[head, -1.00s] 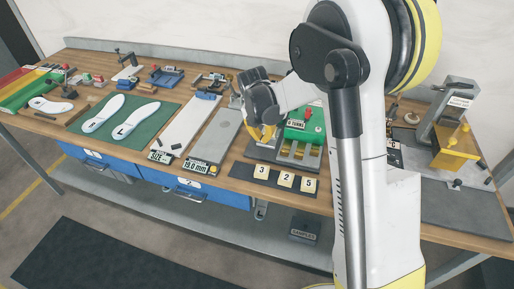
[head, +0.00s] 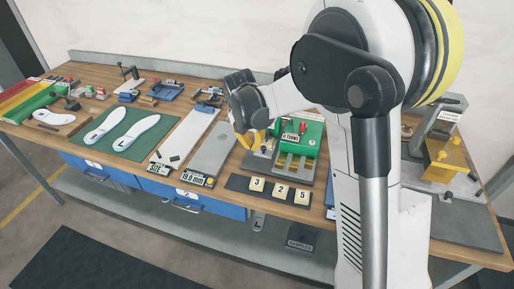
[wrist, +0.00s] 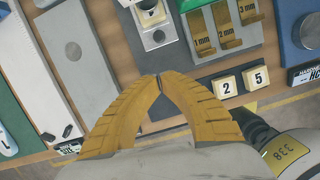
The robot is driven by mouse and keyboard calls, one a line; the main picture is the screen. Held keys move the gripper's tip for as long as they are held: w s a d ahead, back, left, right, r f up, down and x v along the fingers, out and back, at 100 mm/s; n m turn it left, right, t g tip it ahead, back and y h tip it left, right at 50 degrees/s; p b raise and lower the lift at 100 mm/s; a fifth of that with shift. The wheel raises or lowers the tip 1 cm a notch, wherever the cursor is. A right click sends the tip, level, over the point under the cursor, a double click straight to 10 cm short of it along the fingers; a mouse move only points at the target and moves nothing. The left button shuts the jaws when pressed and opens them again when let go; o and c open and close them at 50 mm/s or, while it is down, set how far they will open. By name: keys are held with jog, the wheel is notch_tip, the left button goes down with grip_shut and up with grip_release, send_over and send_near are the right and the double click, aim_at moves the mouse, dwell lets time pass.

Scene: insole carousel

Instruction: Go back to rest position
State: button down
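My gripper (head: 250,140) hangs above the workbench (head: 222,173), over the area between the grey plate marked 19.0 mm (head: 215,150) and the green device (head: 309,132). In the wrist view its two yellow fingers (wrist: 160,79) come together at the tips, with nothing seen between them. It is shut and empty. My arm is bent and hides part of the bench's right side in the head view.
Number tiles 3, 2 and 5 (head: 280,187) lie on a dark strip near the front edge. Two white insoles (head: 133,130) lie on a green mat (head: 152,146) at left. A yellow-and-grey fixture (head: 446,160) stands at right. Dark floor mat (head: 75,265) in front.

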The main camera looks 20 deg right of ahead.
jog(key=s+r+m+t, duration=0.2)
jog(key=s+r+m, duration=0.65)
jog(key=r, duration=0.25)
jog(key=s+m+t+y, duration=0.1)
jog(key=s+m+t, duration=0.2)
jog(key=s+m, duration=1.3)
jog(key=shift+s+a+r+m+y+b, duration=0.35)
jog(key=shift+s+r+m+y, duration=0.1)
jog(key=shift+m, duration=0.8)
